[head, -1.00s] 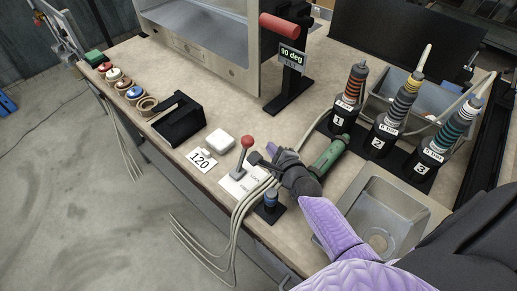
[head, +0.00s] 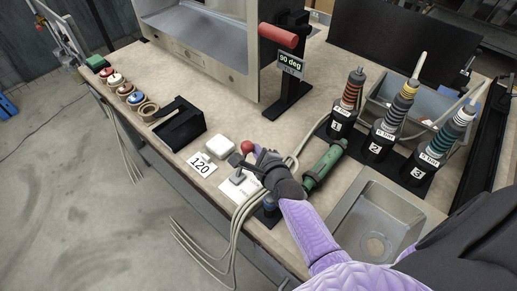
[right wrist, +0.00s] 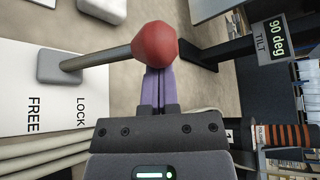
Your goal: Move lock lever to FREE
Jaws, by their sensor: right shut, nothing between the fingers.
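The lock lever has a red ball knob (head: 247,147) on a grey shaft that rises from a grey base (head: 238,178) on a white plate. In the right wrist view the knob (right wrist: 155,46) lies just beyond my fingertips, and the shaft runs left to the base. The plate (right wrist: 45,110) reads LOCK and FREE, with LOCK nearer the knob side. My right gripper (head: 252,160) is shut and empty beside the knob; its purple fingers (right wrist: 159,80) point at it. I cannot tell whether they touch. My left gripper is not in view.
A white block (head: 219,147) and a 120 card (head: 201,166) lie left of the lever. Grey cables (head: 236,228) run under my right gripper, close to a green cylinder (head: 325,163). A 90 deg tilt stand (head: 290,88) stands behind. Numbered plugs (head: 378,135) stand at right.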

